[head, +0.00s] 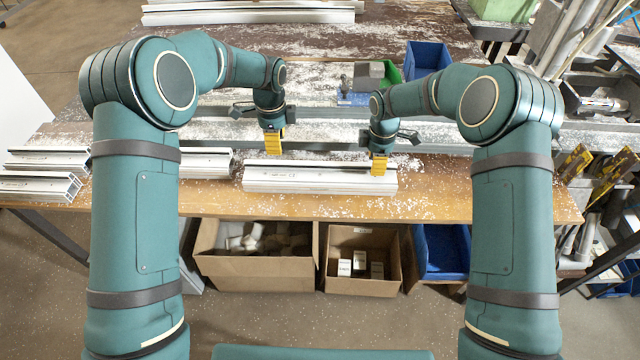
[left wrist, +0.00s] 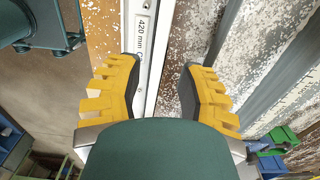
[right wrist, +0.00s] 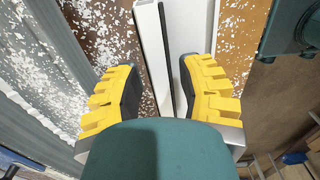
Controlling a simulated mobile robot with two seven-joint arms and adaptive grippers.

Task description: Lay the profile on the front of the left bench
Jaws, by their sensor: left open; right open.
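A pale aluminium profile (head: 300,178) lies along the wooden front strip of the bench (head: 440,204), near the middle. My left gripper (head: 273,148) is open above its left half; the left wrist view shows the profile (left wrist: 146,45) with a "420 mm" label running between the spread fingers (left wrist: 160,75). My right gripper (head: 380,165) is open at its right end. In the right wrist view the profile (right wrist: 188,25) runs beneath the fingers (right wrist: 158,78), with one finger over its pale face. I cannot tell whether either gripper touches it.
Other profiles (head: 45,160) lie at the bench's left front, one (head: 205,163) close to the left end of the middle one. Grey rails (head: 330,133) run behind, among white chips. Blue (head: 427,55) and green bins stand farther back. Cardboard boxes (head: 255,272) stand below the front edge.

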